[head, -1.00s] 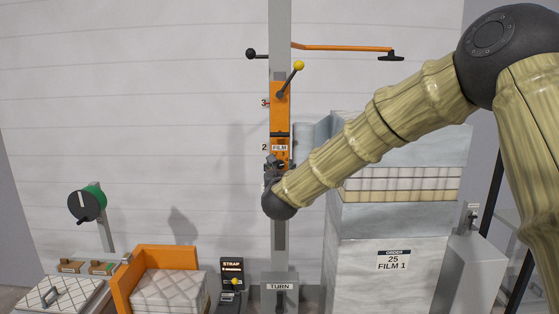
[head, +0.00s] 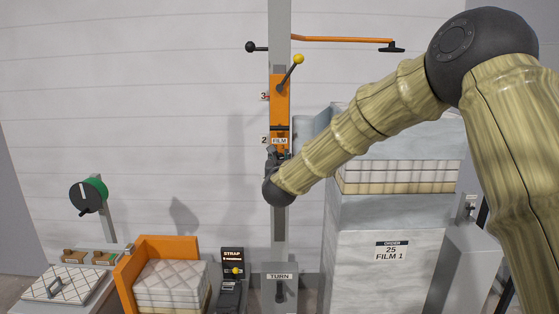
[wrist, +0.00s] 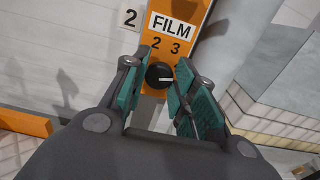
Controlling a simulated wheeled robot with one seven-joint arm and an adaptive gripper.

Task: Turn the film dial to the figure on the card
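The film dial (wrist: 158,76) is a small black knob with a white pointer line, on the orange carriage below the FILM label (wrist: 173,26). The figures 2 and 3 show above it. In the wrist view the pointer lies roughly sideways; which figure it marks I cannot tell. My gripper (wrist: 164,82) is open, with one green-padded finger on either side of the knob and no clear contact. In the head view my gripper (head: 278,158) is just below the FILM label and hides the dial. The order card (head: 391,252) reads ORDER 25, FILM 1.
The grey post (head: 280,225) carries the orange carriage (head: 279,100) with a yellow-knobbed lever (head: 298,60). A TURN box (head: 280,277) and a STRAP panel (head: 233,257) stand below. A wrapped stack is at right. A green-and-black dial (head: 86,196) is at far left.

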